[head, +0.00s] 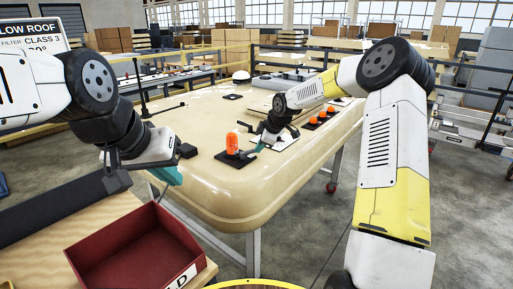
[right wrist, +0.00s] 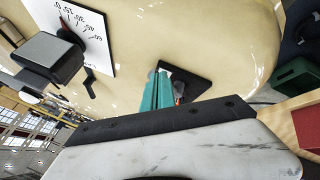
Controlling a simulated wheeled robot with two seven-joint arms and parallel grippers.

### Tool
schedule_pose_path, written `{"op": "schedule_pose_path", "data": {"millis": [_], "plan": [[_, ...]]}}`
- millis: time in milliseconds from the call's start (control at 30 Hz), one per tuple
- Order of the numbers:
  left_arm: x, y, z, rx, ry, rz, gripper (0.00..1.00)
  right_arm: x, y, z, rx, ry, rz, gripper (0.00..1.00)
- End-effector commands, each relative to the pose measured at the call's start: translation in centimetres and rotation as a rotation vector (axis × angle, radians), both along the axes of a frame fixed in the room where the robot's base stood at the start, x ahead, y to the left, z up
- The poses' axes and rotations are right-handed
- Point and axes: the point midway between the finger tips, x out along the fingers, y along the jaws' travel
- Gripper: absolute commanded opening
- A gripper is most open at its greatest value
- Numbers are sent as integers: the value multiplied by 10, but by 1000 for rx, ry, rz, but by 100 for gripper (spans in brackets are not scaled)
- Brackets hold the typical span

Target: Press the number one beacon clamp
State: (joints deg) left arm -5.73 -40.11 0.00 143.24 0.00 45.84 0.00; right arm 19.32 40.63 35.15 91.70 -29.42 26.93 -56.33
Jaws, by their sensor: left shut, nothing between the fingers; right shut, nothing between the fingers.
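An orange beacon (head: 233,143) stands upright on a black base plate (head: 229,160) near the front edge of the cream roof panel (head: 205,185). My right gripper (head: 254,149) is shut and empty, its teal fingers just right of the beacon. In the right wrist view its fingers (right wrist: 158,84) lie over the near side of the black plate (right wrist: 198,84). A sliver of orange (right wrist: 179,100) shows beside them; they hide most of the beacon. I cannot make out the clamp or its number. My left gripper (head: 170,176) is shut and empty, left of the panel's front edge.
Several smaller orange beacons (head: 313,121) stand farther back right. A white dial card (head: 284,140) lies beside the right gripper and shows in the right wrist view (right wrist: 98,38). A red bin (head: 130,243) sits on the wooden bench at front left. The panel front is clear.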

Motion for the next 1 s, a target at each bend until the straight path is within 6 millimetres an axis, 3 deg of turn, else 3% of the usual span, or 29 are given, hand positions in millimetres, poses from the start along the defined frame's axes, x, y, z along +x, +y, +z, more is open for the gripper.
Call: {"op": "schedule_pose_path", "data": {"millis": [500, 1000], "plan": [[0, 0, 0, 0, 0, 0, 0, 27, 2, -1, -2, 1, 11, 0], [0, 0, 0, 0, 0, 0, 0, 36, 4, -2, -3, 4, 9, 0]]}}
